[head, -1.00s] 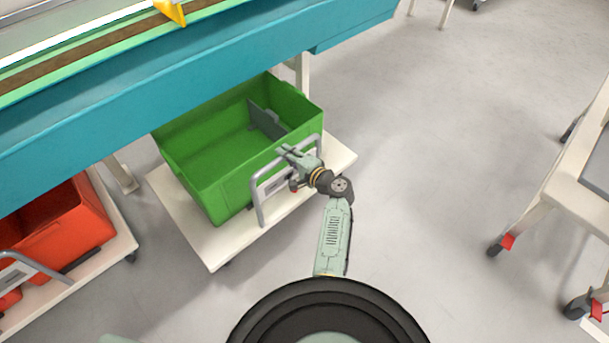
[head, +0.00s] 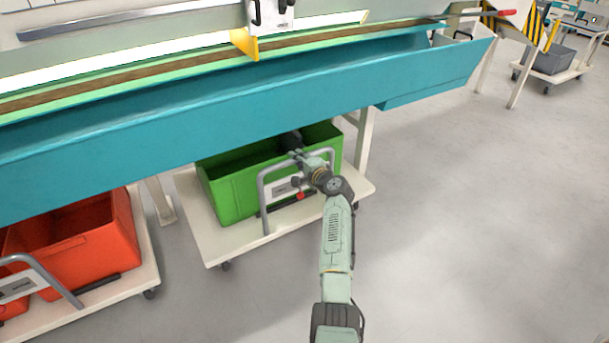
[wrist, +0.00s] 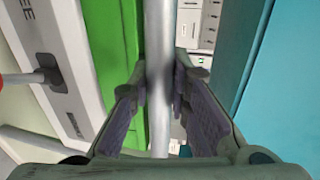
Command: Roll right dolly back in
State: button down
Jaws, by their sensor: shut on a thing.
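The right dolly (head: 245,245) is a cream platform on casters with a grey tubular handle (head: 264,205) at its front. It carries a green bin (head: 232,195). The dolly stands partly under the teal bench, whose edge hides the bin's back part. My gripper (head: 303,160) is at the top bar of the handle. In the wrist view the grey bar (wrist: 160,70) runs between the two fingers, and my gripper (wrist: 165,105) is shut on it. The bin's green wall also shows there, left of the bar.
A teal bench trough (head: 200,130) overhangs the dolly. A bench leg (head: 363,150) stands close to the dolly's right rear. At left, a second dolly (head: 135,285) holds a red bin (head: 85,250), with a bench leg (head: 157,200) between the dollies. The floor at right is clear.

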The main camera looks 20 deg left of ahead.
jog(key=shift+w+a+r+b, duration=0.1)
jog(key=shift+w+a+b, duration=0.4)
jog(key=shift+w+a, duration=0.45)
jog(key=shift+s+a, duration=0.1)
jog(key=shift+a, duration=0.05)
jog(key=c, duration=1.5)
grip_release()
jog(key=v, duration=1.2)
